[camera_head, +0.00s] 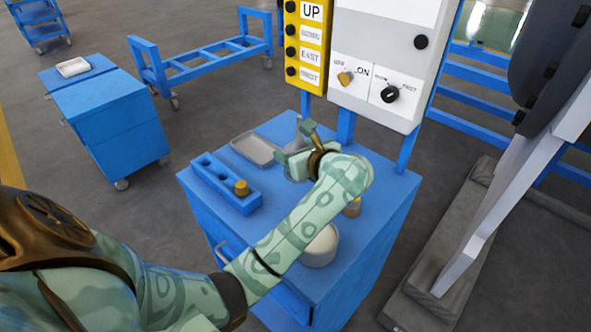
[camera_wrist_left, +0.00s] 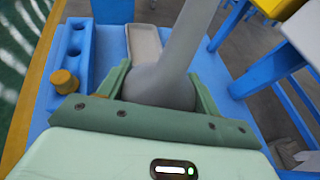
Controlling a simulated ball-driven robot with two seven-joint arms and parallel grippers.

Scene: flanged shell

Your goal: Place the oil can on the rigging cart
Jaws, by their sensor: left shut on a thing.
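My left gripper (camera_head: 296,144) is shut on the grey oil can, over the top of the near blue cart (camera_head: 342,252). In the left wrist view the oil can (camera_wrist_left: 158,86) sits between the green fingers, its long spout pointing up the picture. In the head view the can is mostly hidden by the gripper and wrist. I cannot tell whether its base touches the cart top. Another blue cart (camera_head: 112,118) stands at the far left. No label shows which is the rigging cart. My right gripper is not in view.
The near cart carries a grey tray (camera_head: 254,149), a blue holed block (camera_head: 222,184) with a yellow-brown piece, a small amber-coloured item (camera_head: 352,207) and a whitish round container (camera_head: 320,246). A control panel (camera_head: 383,60) stands behind. The far-left cart bears a white tray (camera_head: 74,67).

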